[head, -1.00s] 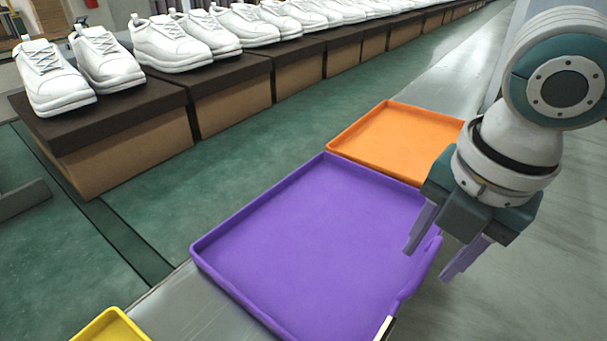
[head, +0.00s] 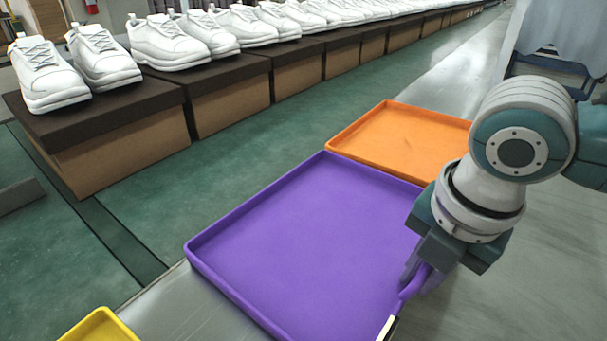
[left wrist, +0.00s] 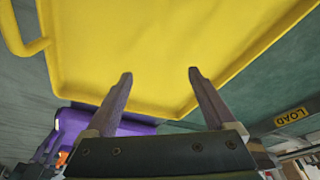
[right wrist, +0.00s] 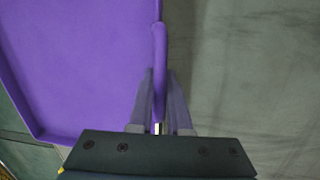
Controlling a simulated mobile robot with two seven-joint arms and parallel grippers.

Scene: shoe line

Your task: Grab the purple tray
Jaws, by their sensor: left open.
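The purple tray (head: 310,240) lies flat on the metal line in the middle of the head view. A raised handle runs along its right side. My right gripper (head: 417,279) is at that handle, its fingers partly hidden behind the wrist in the head view. In the right wrist view, the purple tray (right wrist: 85,60) fills the left, and my right gripper's fingers (right wrist: 159,74) are close together, one on each side of the handle, seemingly against it. My left gripper (left wrist: 160,76) is open and empty in the left wrist view, by the yellow tray's edge.
An orange tray (head: 405,140) lies just beyond the purple one. A yellow tray (head: 100,328) is at the bottom left and also fills the left wrist view (left wrist: 160,45). White shoes (head: 165,42) stand on boxes (head: 235,100) to the left, across green floor.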

